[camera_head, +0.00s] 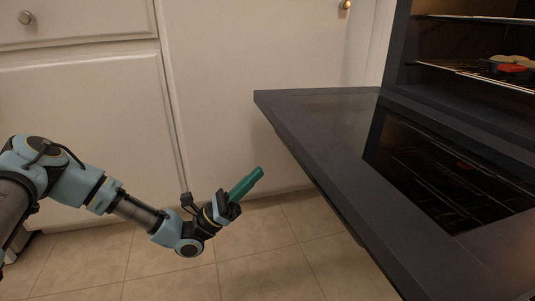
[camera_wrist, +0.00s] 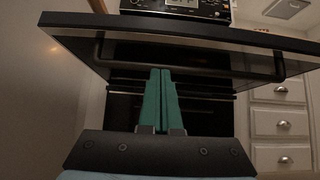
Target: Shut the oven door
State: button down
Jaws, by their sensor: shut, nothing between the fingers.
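The oven door (camera_head: 320,140) is dark with a glass panel. It is folded down open, about level, and sticks out from the oven on the right of the head view. My gripper (camera_head: 257,172) has green fingers pressed together with nothing between them. It is left of the door and looks lower than its front edge, apart from it. In the wrist view my shut gripper (camera_wrist: 160,74) points up toward the underside of the oven door (camera_wrist: 190,50). The door's bar handle (camera_wrist: 190,68) hangs below its front edge there.
The oven cavity (camera_head: 450,40) is open, with racks and a red dish (camera_head: 511,67) of food inside. White cabinets (camera_head: 80,100) stand behind my arm. Drawers (camera_wrist: 282,123) show at the right in the wrist view. Tiled floor (camera_head: 250,250) below is clear.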

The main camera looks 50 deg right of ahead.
jog(key=s+d+r+b, duration=0.2)
jog(key=d+r+b, duration=0.1)
jog(key=r, duration=0.4)
jog(key=shift+s+r, duration=0.2)
jog(key=shift+r, duration=0.1)
jog(key=shift+d, duration=0.1)
